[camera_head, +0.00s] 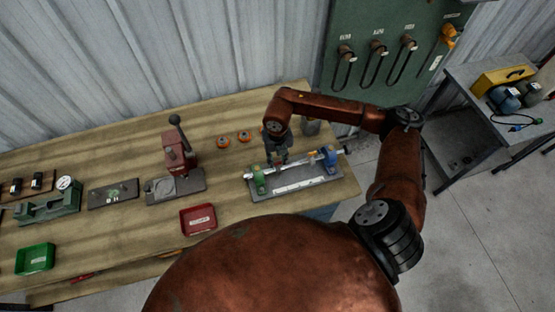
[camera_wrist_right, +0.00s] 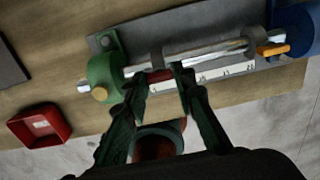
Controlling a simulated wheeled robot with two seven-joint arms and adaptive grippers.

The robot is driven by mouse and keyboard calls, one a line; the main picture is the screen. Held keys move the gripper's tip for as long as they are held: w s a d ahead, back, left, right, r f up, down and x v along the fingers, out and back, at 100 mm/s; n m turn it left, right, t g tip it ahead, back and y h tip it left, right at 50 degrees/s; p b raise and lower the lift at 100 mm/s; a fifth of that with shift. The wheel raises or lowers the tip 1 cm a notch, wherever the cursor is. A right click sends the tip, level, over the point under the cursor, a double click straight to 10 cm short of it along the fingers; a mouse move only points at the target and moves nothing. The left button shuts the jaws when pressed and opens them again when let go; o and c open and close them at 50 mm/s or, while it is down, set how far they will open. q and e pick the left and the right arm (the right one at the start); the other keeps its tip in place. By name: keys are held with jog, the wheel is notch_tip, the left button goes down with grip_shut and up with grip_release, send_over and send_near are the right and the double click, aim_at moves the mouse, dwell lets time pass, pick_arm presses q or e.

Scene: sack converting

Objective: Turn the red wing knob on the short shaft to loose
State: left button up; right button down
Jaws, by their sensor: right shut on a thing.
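A short silver shaft (camera_wrist_right: 190,55) runs between a green block (camera_wrist_right: 104,75) and a blue block (camera_wrist_right: 296,30) on a grey plate with a white scale. In the head view the same fixture has its green block (camera_head: 257,182) at left and blue block (camera_head: 329,158) at right. My right gripper (camera_head: 277,160) is over the fixture, nearer the green block. In the wrist view its fingers (camera_wrist_right: 163,82) are shut on the red wing knob (camera_wrist_right: 158,75), which is partly hidden by them. The knob cannot be made out in the head view. My left gripper is not in view.
A red tray (camera_head: 198,219) and a red hand press (camera_head: 178,158) stand left of the fixture. Orange-rimmed rings (camera_head: 223,142) lie behind. A green tray (camera_head: 35,258) is far left. A green panel (camera_head: 385,60) with hanging loops is behind at right. The bench's right edge is close to the fixture.

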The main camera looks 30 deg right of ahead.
jog(key=shift+f+n+b, duration=0.1)
jog(key=shift+n+b, duration=0.6)
jog(key=shift+b, duration=0.25)
jog(key=n+b, duration=0.6)
jog(key=n, duration=0.1)
jog(key=shift+w+f+b, duration=0.1)
jog(key=shift+b, duration=0.3)
jog(key=n+b, duration=0.3)
jog(key=n, duration=0.1)
jog(key=shift+n+b, duration=0.3)
jog(key=shift+b, duration=0.05)
jog(key=n+b, duration=0.1)
jog(key=n, duration=0.1)
jog(key=n+b, duration=0.2)
jog(key=shift+r+n, duration=0.2)
jog(key=shift+n, duration=0.1)
jog(key=c, duration=1.6)
grip_release()
